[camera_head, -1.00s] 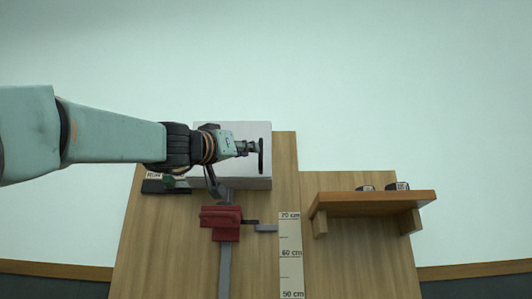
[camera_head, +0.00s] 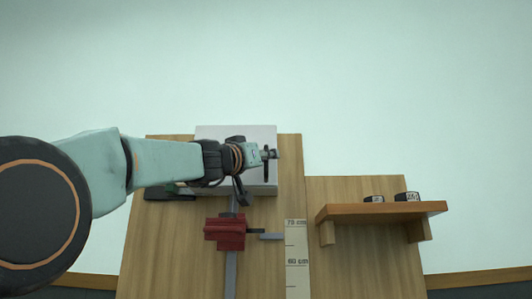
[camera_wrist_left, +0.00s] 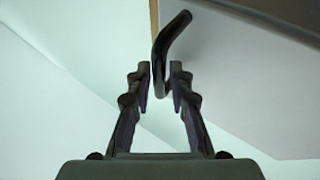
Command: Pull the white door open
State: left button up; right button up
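The white door is the front of a pale box (camera_head: 215,134) mounted high on the wooden board. A black bar handle (camera_wrist_left: 172,40) is on it, near its right side in the head view. My left gripper (camera_head: 269,154) reaches across the box front to the handle. In the left wrist view, its dark fingertips (camera_wrist_left: 160,82) stand close together, one on each side of the handle's lower part. My arm hides part of the box front. My right gripper is not in view.
A red block (camera_head: 225,234) on a grey rail sits below the box, beside a centimetre scale (camera_head: 297,262). A wooden shelf (camera_head: 382,209) with two small dark objects stands out at the right.

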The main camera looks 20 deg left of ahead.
pick_arm(q)
jog(key=shift+s+a, duration=0.2)
jog(key=shift+a, duration=0.1)
jog(key=shift+w+d, duration=0.15)
jog(key=shift+d, duration=0.2)
jog(key=c, duration=0.4)
jog(key=shift+a, duration=0.1)
grip_shut()
